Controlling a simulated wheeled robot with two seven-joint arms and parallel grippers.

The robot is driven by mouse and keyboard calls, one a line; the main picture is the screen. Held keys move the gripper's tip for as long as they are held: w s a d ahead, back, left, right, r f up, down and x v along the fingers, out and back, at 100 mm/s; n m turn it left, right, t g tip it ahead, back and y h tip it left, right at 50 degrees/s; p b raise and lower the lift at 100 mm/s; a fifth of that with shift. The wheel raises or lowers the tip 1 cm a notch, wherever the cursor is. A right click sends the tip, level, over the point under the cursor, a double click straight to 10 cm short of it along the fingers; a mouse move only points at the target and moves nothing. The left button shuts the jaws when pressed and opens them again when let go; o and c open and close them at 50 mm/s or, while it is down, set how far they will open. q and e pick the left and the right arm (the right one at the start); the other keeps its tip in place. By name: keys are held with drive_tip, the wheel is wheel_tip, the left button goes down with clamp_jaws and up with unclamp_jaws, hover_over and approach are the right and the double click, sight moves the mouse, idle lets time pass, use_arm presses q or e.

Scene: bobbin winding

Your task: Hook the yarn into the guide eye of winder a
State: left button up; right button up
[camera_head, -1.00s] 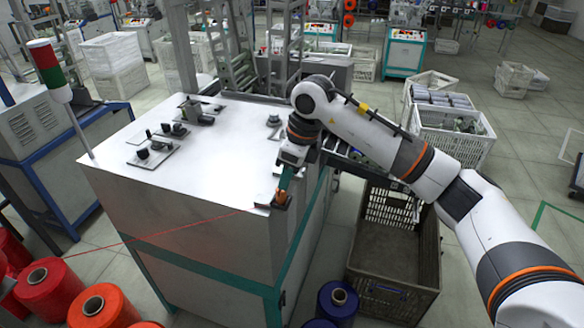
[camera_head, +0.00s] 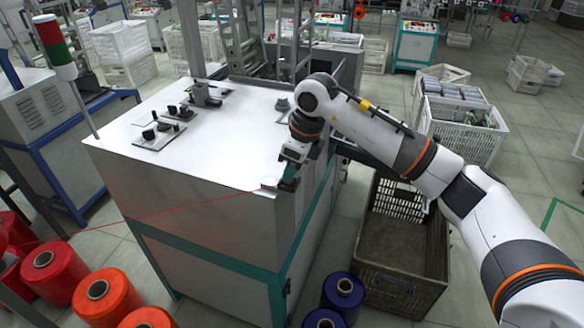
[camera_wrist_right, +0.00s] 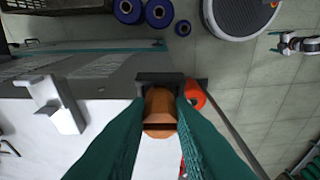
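Winder a appears to be the white-topped grey cabinet (camera_head: 215,130) in the middle of the head view. The thin red yarn (camera_head: 150,214) runs from the left up to the cabinet's near right corner, ending at my right gripper (camera_head: 284,184). That gripper points down at the corner. In the right wrist view its teal fingers (camera_wrist_right: 161,112) close on both sides of an orange-brown piece (camera_wrist_right: 160,110). A dark bracket (camera_wrist_right: 160,78) shows just past the fingertips. I cannot make out the guide eye or whether the yarn is in it. My left gripper is out of view.
Red and orange yarn cones (camera_head: 102,296) stand at the lower left, dark blue cones (camera_head: 343,292) below the corner. A dark crate (camera_head: 400,255) stands right of the cabinet. Small black fittings (camera_head: 160,132) sit on the cabinet top's left part; its middle is clear.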

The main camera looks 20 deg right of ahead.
drive_tip(key=shift+r, duration=0.1)
drive_tip(key=shift+r+p, duration=1.2)
drive_tip(key=shift+r, duration=1.05)
drive_tip(key=shift+f, duration=0.1)
